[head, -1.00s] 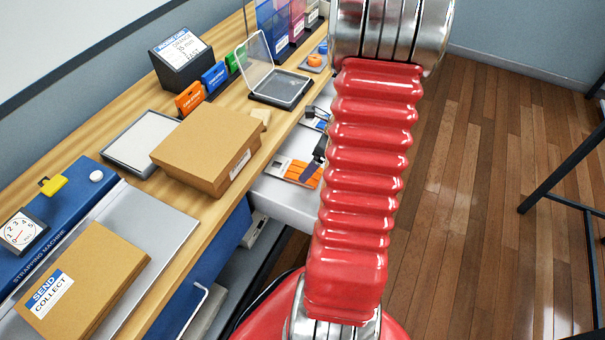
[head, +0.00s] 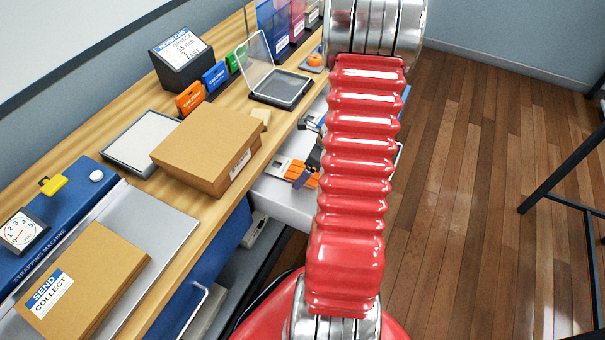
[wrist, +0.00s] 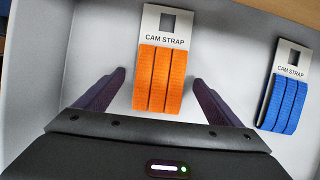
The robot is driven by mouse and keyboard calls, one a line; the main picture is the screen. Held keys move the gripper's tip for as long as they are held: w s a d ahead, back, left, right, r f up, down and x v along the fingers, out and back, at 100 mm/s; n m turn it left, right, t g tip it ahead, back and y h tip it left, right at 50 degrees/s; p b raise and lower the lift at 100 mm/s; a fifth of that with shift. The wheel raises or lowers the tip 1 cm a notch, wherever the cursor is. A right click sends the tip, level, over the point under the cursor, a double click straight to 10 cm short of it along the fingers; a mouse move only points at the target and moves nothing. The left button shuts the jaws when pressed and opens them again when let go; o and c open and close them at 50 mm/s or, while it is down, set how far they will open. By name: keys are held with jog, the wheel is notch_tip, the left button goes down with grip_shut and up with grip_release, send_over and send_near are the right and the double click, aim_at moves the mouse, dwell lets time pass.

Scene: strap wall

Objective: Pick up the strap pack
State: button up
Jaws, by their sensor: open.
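An orange strap pack (wrist: 160,78) with a white card marked CAM STRAP lies flat in a white drawer, near the middle of the wrist view. In the head view part of the orange pack (head: 299,173) shows left of my red arm. My gripper (wrist: 157,82) is open, with its two dark fingers on either side of the orange straps and a gap on each side. I cannot tell how far above the drawer floor the fingertips are. A blue strap pack (wrist: 284,96) lies to the right in the wrist view, outside the fingers.
The drawer wall (wrist: 42,60) runs along the left in the wrist view. A wooden bench with a cardboard box (head: 207,150), a clear-lidded case (head: 279,88) and a strapping machine (head: 60,220) lies beside the drawer. Free wooden floor lies to the right.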

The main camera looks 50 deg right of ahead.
jog(key=shift+w+f, duration=0.15)
jog(key=shift+f, duration=0.3)
jog(key=shift+c, duration=0.7)
jog(key=c, duration=1)
jog(key=shift+r, duration=0.1)
jog(key=shift+w+d+r, duration=0.1)
jog(key=shift+d+r, duration=0.1)
jog(key=shift+r, duration=3.3)
jog(key=w+d, duration=0.1)
jog(key=d, duration=0.5)
jog(key=w+d, duration=0.2)
jog(key=d, duration=0.4)
jog(key=w+d, duration=0.2)
jog(key=d, duration=0.4)
jog(key=shift+w+d, duration=0.2)
jog(key=shift+d, duration=0.2)
